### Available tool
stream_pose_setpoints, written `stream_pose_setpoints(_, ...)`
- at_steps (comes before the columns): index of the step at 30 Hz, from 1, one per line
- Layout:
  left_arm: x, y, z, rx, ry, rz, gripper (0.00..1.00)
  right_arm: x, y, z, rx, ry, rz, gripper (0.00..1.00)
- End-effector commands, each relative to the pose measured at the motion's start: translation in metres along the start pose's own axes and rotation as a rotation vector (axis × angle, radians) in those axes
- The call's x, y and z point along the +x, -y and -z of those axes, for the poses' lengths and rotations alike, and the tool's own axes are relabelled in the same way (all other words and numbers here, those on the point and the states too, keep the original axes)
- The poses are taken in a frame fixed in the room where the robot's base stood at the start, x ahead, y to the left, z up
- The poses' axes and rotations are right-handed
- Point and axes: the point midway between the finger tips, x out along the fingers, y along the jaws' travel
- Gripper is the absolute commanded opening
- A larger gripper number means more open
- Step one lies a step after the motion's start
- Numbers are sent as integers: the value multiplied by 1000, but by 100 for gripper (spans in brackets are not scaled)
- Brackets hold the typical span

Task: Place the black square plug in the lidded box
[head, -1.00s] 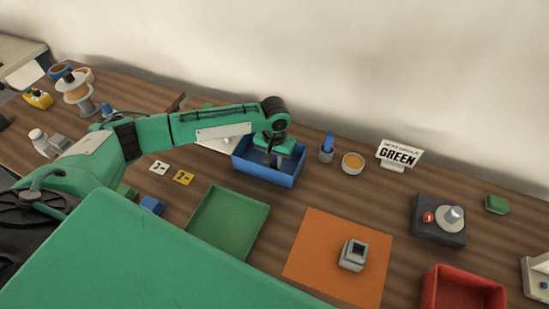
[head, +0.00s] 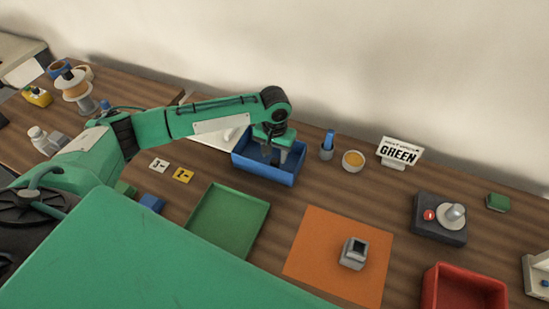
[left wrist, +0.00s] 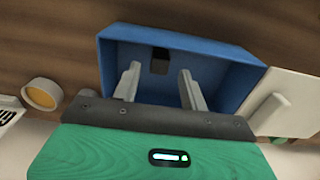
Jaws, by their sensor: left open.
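The blue box (head: 268,173) stands open at the back middle of the table. It fills much of the left wrist view (left wrist: 240,75). Its white lid (head: 222,140) lies beside it, partly behind my arm; the lid and its handle show at the right of the left wrist view (left wrist: 285,105). A small dark square piece, seemingly the black square plug (left wrist: 160,60), is inside the box. My left gripper (head: 275,155) points down over the box, fingers apart with nothing between them touching; it also shows in the left wrist view (left wrist: 160,74). My right gripper is out of view.
A grey square block with a dark opening (head: 354,252) sits on an orange mat (head: 320,235). A green tray (head: 228,222) is nearer left. A round orange-topped cup (head: 353,161), a GREEN sign (head: 398,152) and a red bin (head: 462,290) stand rightward.

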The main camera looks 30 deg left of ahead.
Motion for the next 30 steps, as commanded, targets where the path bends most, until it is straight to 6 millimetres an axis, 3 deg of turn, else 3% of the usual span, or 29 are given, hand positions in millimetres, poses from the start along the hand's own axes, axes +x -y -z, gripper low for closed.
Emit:
stream_pose_setpoints(6, -47, 0, 1, 1, -5, -1, 44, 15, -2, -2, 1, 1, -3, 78)
stream_pose_setpoints(13, -85, 0, 1, -1, -2, -2, 44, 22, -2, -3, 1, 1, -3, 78)
stream_pose_setpoints(18, -96, 0, 0, 0, -1, -1, 44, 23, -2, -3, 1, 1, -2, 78)
stream_pose_setpoints(30, -97, 0, 0, 0, 0, 0, 44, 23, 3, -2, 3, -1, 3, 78)
